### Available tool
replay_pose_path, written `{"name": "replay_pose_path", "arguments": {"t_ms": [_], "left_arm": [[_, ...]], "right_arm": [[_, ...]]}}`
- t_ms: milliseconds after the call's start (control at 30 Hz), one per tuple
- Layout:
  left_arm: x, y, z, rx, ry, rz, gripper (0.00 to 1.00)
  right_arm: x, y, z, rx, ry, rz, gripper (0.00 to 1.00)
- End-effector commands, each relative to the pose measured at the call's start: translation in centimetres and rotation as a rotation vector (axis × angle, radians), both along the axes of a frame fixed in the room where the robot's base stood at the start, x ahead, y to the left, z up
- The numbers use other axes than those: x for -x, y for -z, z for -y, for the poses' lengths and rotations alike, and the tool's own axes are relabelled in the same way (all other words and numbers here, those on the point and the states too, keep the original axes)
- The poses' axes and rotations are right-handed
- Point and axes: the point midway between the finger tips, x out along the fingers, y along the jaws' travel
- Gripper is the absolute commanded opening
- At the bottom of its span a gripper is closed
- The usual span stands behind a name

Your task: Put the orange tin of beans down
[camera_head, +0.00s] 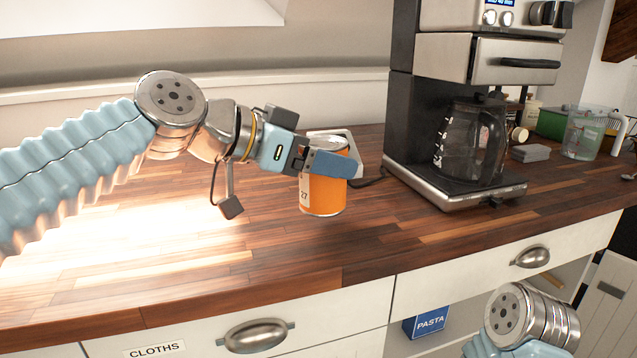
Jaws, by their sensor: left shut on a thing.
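The orange tin of beans (325,195) is upright over the wooden countertop, left of the coffee maker. My left gripper (325,163) comes in from the left and is shut on the tin near its top. The blue finger covers part of the tin's upper side. I cannot tell whether the tin's base touches the wood or hangs just above it. Part of my right arm (525,318) shows at the lower right; its gripper is out of view.
The coffee maker (400,100) with its glass jug (470,140) stands to the right of the tin. The countertop (200,265) is clear in front and to the left. Below are drawers and a blue pasta box (426,322).

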Motion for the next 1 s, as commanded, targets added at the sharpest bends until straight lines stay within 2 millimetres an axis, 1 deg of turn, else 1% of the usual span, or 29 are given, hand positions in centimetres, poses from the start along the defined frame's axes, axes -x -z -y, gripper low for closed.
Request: {"name": "replay_pose_path", "arguments": {"t_ms": [67, 100, 233, 533, 667, 700, 767, 800, 833, 1000], "left_arm": [[-0.5, 0.9, -0.6, 0.003, -0.004, 0.000, 0.27], [-0.4, 1.8, -0.5, 0.000, -0.001, 0.000, 0.27], [-0.4, 3.4, -0.5, 0.002, -0.002, -0.001, 0.27], [-0.4, 3.7, -0.5, 0.002, -0.001, 0.001, 0.27], [-0.4, 4.1, -0.5, 0.002, -0.002, 0.001, 0.27], [-0.4, 4.0, -0.5, 0.000, -0.001, 0.000, 0.82], [-0.4, 4.0, -0.5, -0.001, -0.001, -0.001, 0.91], [-0.4, 4.0, -0.5, -0.001, -0.001, -0.001, 0.97], [-0.4, 4.0, -0.5, -0.001, -0.001, -0.001, 1.00], [-0.4, 4.0, -0.5, 0.000, -0.001, 0.000, 1.00]], "right_arm": [[0.0, 0.3, 0.0, 0.000, 0.000, 0.000, 1.00], [0.0, 0.5, 0.0, 0.000, 0.000, 0.000, 1.00], [0.0, 0.8, 0.0, 0.001, 0.001, 0.000, 1.00], [0.0, 0.8, 0.0, 0.001, 0.001, 0.000, 1.00], [0.0, 1.3, 0.0, 0.001, 0.002, 0.000, 1.00], [0.0, 1.1, 0.0, 0.001, 0.002, 0.000, 1.00], [0.0, 1.1, 0.0, 0.001, 0.002, 0.000, 1.00], [0.0, 1.1, 0.0, 0.001, 0.002, 0.000, 1.00], [0.0, 1.1, 0.0, 0.001, 0.002, 0.000, 1.00], [0.0, 1.1, 0.0, 0.001, 0.002, 0.000, 1.00]]}}
